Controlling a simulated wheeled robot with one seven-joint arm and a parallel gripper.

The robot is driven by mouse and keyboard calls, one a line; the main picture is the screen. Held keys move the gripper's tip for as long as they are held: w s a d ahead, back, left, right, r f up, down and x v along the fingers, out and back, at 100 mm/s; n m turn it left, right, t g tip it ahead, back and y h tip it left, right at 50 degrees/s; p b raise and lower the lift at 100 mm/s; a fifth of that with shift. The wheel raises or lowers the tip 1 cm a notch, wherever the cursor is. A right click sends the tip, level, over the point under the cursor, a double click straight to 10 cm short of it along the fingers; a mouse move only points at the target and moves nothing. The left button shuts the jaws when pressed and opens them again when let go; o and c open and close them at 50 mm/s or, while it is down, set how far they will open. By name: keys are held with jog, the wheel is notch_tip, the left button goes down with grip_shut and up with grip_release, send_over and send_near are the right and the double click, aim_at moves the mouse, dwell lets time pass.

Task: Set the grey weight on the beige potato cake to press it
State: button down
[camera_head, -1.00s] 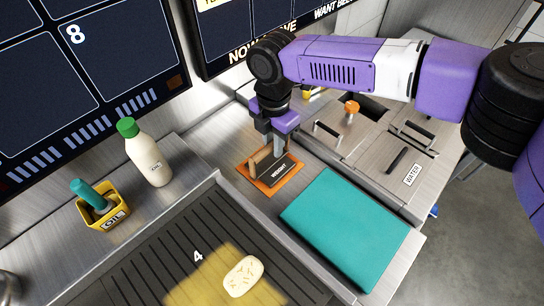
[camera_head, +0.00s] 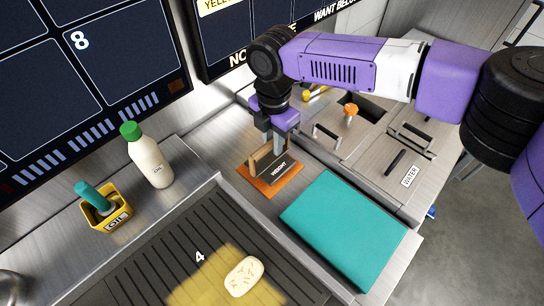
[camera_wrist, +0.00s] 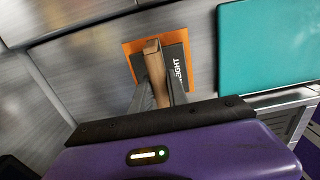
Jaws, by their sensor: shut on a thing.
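The grey weight (camera_head: 281,173) has a dark plate marked WEIGHT and a wooden handle (camera_head: 262,158). It is on or just above an orange mat (camera_head: 262,186); I cannot tell whether it touches. My gripper (camera_head: 279,147) points down and is shut on the wooden handle. The wrist view shows the handle (camera_wrist: 155,68) between the two fingers, with the weight's plate (camera_wrist: 177,66) beneath. The beige potato cake (camera_head: 244,276) lies on the yellow-lit patch marked 4 of the dark ribbed grill, toward the front and left of the weight.
A teal board (camera_head: 345,230) lies right of the mat. A white bottle with a green cap (camera_head: 150,160) and a yellow OIL holder (camera_head: 108,218) stand on the left ledge. The ribbed grill (camera_head: 160,262) is clear around the cake. Screens (camera_head: 80,80) hang behind.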

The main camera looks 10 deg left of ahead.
jog(key=shift+r+p, duration=1.15)
jog(key=shift+r, duration=0.6)
